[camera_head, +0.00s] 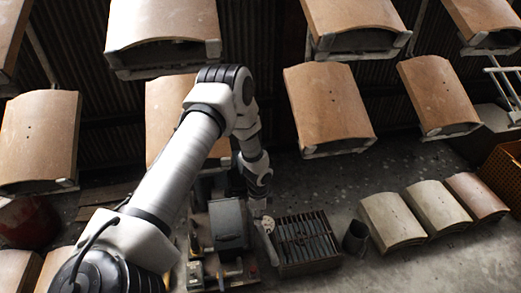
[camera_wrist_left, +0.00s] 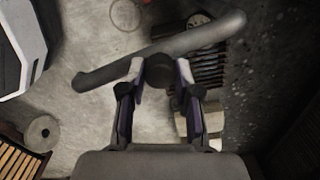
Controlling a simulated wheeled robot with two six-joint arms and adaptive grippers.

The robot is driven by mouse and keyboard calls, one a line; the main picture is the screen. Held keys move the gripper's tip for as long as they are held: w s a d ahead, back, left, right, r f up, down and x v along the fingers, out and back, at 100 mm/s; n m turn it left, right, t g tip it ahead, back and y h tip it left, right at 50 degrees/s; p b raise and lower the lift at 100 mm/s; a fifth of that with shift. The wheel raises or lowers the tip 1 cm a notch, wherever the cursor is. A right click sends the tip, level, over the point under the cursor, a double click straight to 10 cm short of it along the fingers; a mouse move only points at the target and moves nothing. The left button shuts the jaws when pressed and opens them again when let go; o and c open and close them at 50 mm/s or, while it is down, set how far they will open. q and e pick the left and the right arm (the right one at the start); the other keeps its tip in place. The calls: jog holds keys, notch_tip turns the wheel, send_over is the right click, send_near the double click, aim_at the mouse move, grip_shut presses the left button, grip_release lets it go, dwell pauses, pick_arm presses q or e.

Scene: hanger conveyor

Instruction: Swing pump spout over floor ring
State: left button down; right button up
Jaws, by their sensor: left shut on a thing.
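The pump spout (camera_wrist_left: 205,38) is a long grey pipe running slantwise across the left wrist view. It is thicker at its upper right end and bends at its lower left end. My left gripper (camera_wrist_left: 160,70) is shut on a dark round knob beside the middle of the spout. The floor ring (camera_wrist_left: 111,15) is a faint reddish circle at the top of the wrist view, apart from the spout in the picture. In the head view my left gripper (camera_head: 257,207) reaches down near the grey pump parts, its fingers too small to read. My right gripper is not in view.
A dark slatted crate (camera_head: 307,262) and a dark bucket (camera_head: 355,238) stand right of the gripper. Several curved tan panels (camera_head: 392,221) stand on the floor at right, and more hang above (camera_head: 330,105). In the wrist view, bare floor (camera_wrist_left: 85,45) lies left of the spout.

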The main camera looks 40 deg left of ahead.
pick_arm(q)
jog(key=shift+s+f, duration=0.1)
jog(key=shift+s, duration=0.05)
jog(key=c, duration=0.8)
grip_release()
jog(key=shift+r, duration=0.55)
notch_tip(320, 180, up, 6)
jog(key=shift+r, duration=0.25)
